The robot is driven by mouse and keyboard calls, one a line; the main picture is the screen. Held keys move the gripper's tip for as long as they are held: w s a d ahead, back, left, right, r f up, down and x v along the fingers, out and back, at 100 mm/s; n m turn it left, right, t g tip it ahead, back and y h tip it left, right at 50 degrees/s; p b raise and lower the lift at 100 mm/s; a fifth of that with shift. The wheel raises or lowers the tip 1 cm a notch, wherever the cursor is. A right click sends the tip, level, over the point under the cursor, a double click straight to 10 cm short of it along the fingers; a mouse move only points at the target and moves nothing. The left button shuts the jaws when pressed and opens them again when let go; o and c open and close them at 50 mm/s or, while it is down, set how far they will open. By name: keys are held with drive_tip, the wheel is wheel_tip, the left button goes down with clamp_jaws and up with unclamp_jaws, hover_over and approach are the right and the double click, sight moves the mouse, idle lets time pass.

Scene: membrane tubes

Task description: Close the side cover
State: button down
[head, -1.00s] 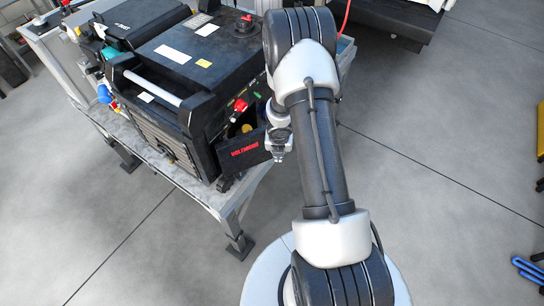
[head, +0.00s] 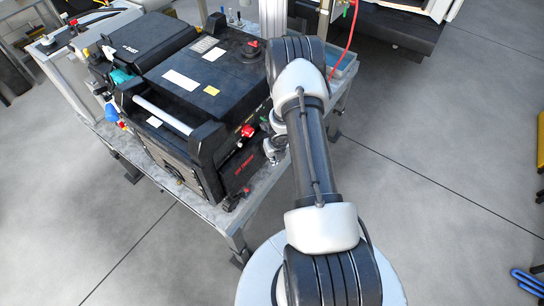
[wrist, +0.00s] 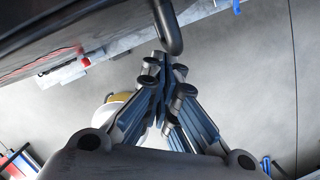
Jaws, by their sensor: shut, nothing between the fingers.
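The side cover (head: 239,172) is a dark panel with red lettering on the right side of the black machine (head: 200,85). It lies close along the machine's side; I cannot tell whether it is fully flush. My gripper (head: 272,158) is beside the cover, to its right, partly hidden by my arm. In the wrist view my gripper (wrist: 166,62) has its fingertips together with nothing between them. A dark rounded bar (wrist: 170,28) hangs right at the fingertips; I cannot tell whether they touch. A large dark surface (wrist: 75,28) fills the upper left there.
The machine stands on a grey metal bench (head: 250,198). A red knob (head: 248,130) sticks out above the cover. A red hose (head: 346,45) hangs behind my arm. The floor to the right is mostly clear, with a blue object (head: 527,281) at the far edge.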

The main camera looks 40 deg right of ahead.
drive_tip(key=shift+w+n+p, duration=0.3)
drive_tip(key=shift+w, duration=0.25)
drive_tip(key=shift+w, duration=0.1)
drive_tip(key=shift+a, duration=0.1)
